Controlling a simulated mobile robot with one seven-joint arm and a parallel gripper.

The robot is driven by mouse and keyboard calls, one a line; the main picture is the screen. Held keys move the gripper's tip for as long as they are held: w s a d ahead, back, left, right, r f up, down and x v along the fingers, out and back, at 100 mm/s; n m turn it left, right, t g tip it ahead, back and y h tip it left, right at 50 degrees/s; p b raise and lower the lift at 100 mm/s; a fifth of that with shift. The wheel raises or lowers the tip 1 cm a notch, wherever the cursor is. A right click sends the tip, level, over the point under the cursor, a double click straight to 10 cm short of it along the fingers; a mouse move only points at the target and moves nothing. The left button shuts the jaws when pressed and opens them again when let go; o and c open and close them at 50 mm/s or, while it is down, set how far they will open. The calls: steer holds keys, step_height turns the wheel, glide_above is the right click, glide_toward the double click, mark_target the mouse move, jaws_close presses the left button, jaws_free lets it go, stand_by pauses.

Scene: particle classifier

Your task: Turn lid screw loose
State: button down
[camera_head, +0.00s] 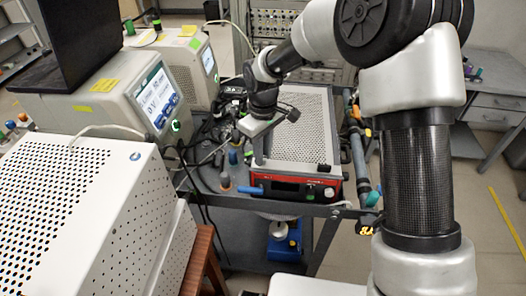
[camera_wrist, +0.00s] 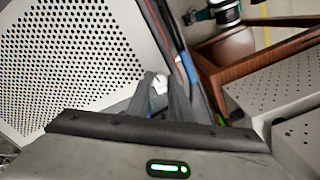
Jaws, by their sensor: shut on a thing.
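The perforated grey box (camera_head: 302,122) with a red front panel (camera_head: 285,187) stands on the dark cart in the middle of the head view. Its perforated lid (camera_wrist: 75,62) fills the left of the wrist view. My gripper (camera_head: 258,153) points down at the box's near left corner. In the wrist view, my gripper's (camera_wrist: 163,84) dark fingers are closed around a small whitish piece, the lid screw (camera_wrist: 160,82), near the lid's edge. The fingers hide most of the screw. It is too small to make out in the head view.
Instruments with screens (camera_head: 157,98) stand behind at left. A large perforated white housing (camera_head: 60,200) fills the near left. A brown wooden stool (camera_head: 203,262) is below it.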

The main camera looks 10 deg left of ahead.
steer(key=n+p, duration=0.2)
steer(key=n, duration=0.5)
steer(key=shift+r, duration=0.1)
steer(key=n+p, duration=0.2)
steer(key=n, duration=0.4)
steer(key=shift+n, duration=0.5)
steer(key=c, duration=1.6)
jaws_free()
step_height(320, 180, up, 17)
steer(key=shift+r, duration=0.1)
